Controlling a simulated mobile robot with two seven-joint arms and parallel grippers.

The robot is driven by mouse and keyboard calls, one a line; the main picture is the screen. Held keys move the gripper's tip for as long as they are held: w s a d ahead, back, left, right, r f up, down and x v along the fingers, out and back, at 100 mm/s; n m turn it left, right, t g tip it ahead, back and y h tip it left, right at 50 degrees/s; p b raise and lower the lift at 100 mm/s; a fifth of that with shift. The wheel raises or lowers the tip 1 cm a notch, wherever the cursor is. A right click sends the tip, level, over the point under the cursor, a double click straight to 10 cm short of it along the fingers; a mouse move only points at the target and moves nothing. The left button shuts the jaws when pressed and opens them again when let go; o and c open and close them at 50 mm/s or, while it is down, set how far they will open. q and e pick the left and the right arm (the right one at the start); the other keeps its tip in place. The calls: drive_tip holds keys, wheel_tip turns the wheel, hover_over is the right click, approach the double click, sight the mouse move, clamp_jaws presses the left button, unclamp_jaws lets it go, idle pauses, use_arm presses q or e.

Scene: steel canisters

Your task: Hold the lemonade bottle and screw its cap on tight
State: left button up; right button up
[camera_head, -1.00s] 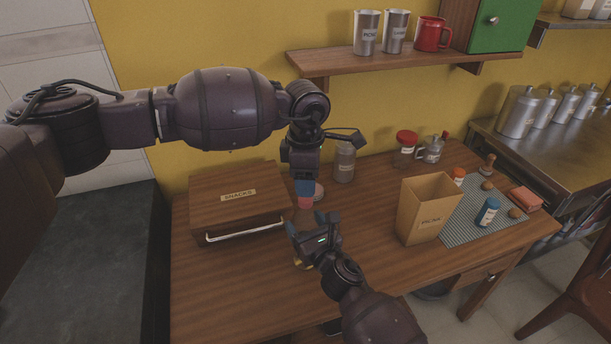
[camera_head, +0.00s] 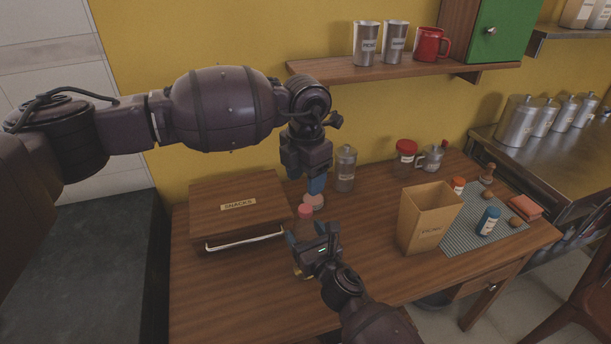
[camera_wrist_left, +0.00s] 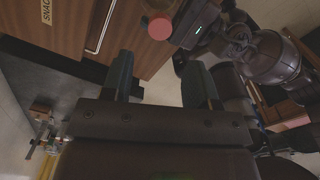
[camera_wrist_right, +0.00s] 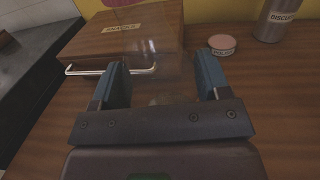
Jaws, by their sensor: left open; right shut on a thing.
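The clear lemonade bottle (camera_wrist_right: 148,68) stands upright between the fingers of my right gripper (camera_wrist_right: 162,80), which is shut on it. The red cap (camera_head: 305,211) sits at the bottle's top. The cap shows as a round pink-red disc in the left wrist view (camera_wrist_left: 159,28) and at the top edge of the right wrist view (camera_wrist_right: 122,2). I cannot tell how tight it is. My left gripper (camera_head: 316,186) is open and empty, above and behind the cap, apart from it. The bottle's body is mostly hidden by my right gripper in the head view.
A wooden snacks box (camera_head: 238,204) with a handle stands left of the bottle. A pink-topped tin (camera_wrist_right: 222,43) and a steel canister (camera_head: 345,168) stand behind. An open cardboard box (camera_head: 428,222) stands right, beside a mat (camera_head: 468,238) with several items. The front tabletop is clear.

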sight(305, 208)
use_arm(q)
drive_tip(key=shift+f, duration=0.1)
drive_tip(key=shift+f, duration=3.95)
drive_tip(key=shift+c, duration=0.3)
drive_tip(key=c, duration=0.9)
drive_tip(key=o, duration=1.1)
drive_tip(key=shift+r, duration=0.1)
wheel_tip(305, 208, up, 12)
drive_tip(key=shift+f, duration=0.1)
